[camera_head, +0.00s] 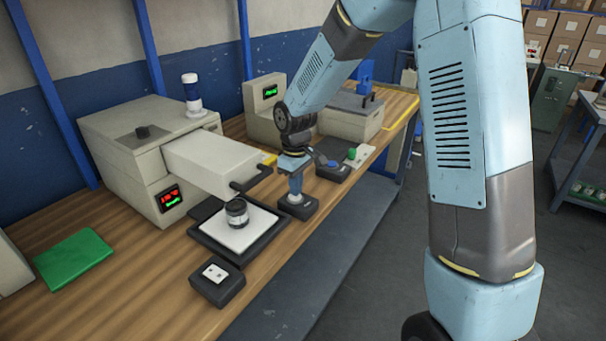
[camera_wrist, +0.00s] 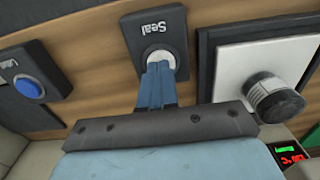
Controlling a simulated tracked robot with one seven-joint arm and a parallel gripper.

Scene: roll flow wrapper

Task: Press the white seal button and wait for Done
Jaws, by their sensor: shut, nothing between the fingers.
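The seal button box (camera_head: 299,208) is a dark box on the bench, right of the black-framed white plate. In the wrist view its label reads "Seal" and its round button (camera_wrist: 158,55) shows pale around my fingertips. My gripper (camera_head: 296,196) is shut and empty, pointing down at the box. In the wrist view my gripper (camera_wrist: 158,66) has its blue fingertips over the button. They appear to touch it, but I cannot tell whether it is pressed down. The machine's small display (camera_head: 170,198) shows red and green text too small to read here. I see no readable "Done".
A dark-lidded jar (camera_head: 237,213) stands on the white plate (camera_head: 262,226). A blue-button box (camera_head: 332,166) sits behind the seal box. A box with a white top (camera_head: 217,284) is in front. The grey press machine (camera_head: 140,150) stands at left, near a green pad (camera_head: 75,259).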

